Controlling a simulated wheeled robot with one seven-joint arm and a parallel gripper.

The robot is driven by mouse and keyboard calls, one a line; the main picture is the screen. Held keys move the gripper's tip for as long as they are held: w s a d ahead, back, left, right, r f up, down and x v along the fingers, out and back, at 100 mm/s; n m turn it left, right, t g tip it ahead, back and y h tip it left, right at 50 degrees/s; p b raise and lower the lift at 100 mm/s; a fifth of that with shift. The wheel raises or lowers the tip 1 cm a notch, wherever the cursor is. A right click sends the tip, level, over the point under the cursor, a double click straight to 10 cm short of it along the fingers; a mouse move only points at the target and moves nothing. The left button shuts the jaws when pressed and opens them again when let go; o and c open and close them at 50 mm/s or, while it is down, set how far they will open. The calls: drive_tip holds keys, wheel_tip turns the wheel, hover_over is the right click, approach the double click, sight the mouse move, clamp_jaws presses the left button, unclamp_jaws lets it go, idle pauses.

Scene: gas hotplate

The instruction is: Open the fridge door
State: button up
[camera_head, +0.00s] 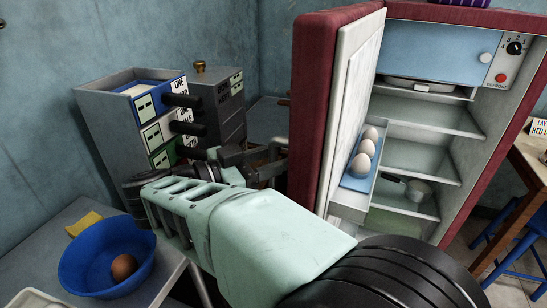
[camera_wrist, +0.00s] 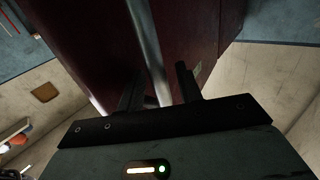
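The fridge (camera_head: 480,190) is maroon with a grey interior, standing at the right in the head view. Its maroon door (camera_head: 312,110) stands open, swung out to the left, with its white inner side showing. My gripper (camera_head: 262,168) is at the outer side of the door, partly hidden by my arm and the door edge. In the wrist view the maroon door (camera_wrist: 195,35) fills the upper middle, with a long silvery handle (camera_wrist: 150,50) on it. My gripper (camera_wrist: 160,85) shows two dark fingers apart, one on each side of the handle, with gaps visible.
Eggs (camera_head: 362,163) sit on a blue door shelf. A blue bowl (camera_head: 75,262) with a brown egg stands on a grey table at the lower left. Stacked drawers (camera_head: 150,115) stand behind my gripper. A blue stool (camera_head: 505,235) is at the right.

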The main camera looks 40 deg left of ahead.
drive_tip(key=v, duration=0.7)
drive_tip(key=shift+b, duration=0.35)
drive_tip(key=shift+s, duration=0.15)
